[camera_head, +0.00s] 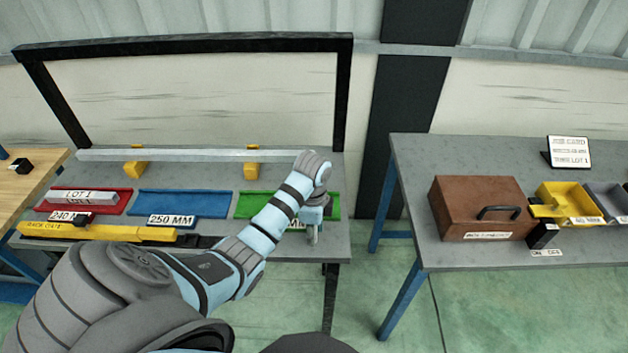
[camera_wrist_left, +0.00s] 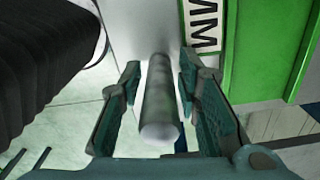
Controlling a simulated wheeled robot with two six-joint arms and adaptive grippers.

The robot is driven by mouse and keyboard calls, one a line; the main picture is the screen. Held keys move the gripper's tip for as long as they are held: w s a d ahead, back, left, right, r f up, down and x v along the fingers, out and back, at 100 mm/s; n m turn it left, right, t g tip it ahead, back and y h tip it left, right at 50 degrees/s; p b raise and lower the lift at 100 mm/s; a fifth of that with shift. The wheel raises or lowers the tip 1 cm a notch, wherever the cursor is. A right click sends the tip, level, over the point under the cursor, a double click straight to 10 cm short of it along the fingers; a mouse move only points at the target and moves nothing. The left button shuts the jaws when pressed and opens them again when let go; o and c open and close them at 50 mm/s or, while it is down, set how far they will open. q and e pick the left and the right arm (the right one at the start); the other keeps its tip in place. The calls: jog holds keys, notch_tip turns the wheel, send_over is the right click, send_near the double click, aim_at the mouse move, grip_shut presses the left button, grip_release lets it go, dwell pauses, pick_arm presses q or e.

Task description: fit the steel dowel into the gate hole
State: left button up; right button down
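The steel dowel (camera_wrist_left: 159,100) is a plain grey cylinder in the left wrist view, with its round end towards the camera. My left gripper (camera_wrist_left: 160,80) has a finger on each side of the dowel. I cannot tell whether the pads press on it. In the head view my left gripper (camera_head: 313,237) points down at the front of the green tray (camera_head: 243,206), near the right end of the grey bench. The dowel cannot be made out there, and I cannot identify the gate hole. My right gripper is not in view.
A long bar (camera_head: 200,155) lies across yellow supports behind the trays. A blue tray (camera_head: 185,203) and a red tray (camera_head: 115,207) sit to the left, with a yellow bar (camera_head: 95,232) in front. Another table (camera_head: 410,165) at right holds a brown box (camera_head: 480,205).

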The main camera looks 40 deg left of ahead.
pick_arm(q)
grip_shut()
jog(key=shift+w+r, duration=0.1)
jog(key=shift+r, duration=0.1)
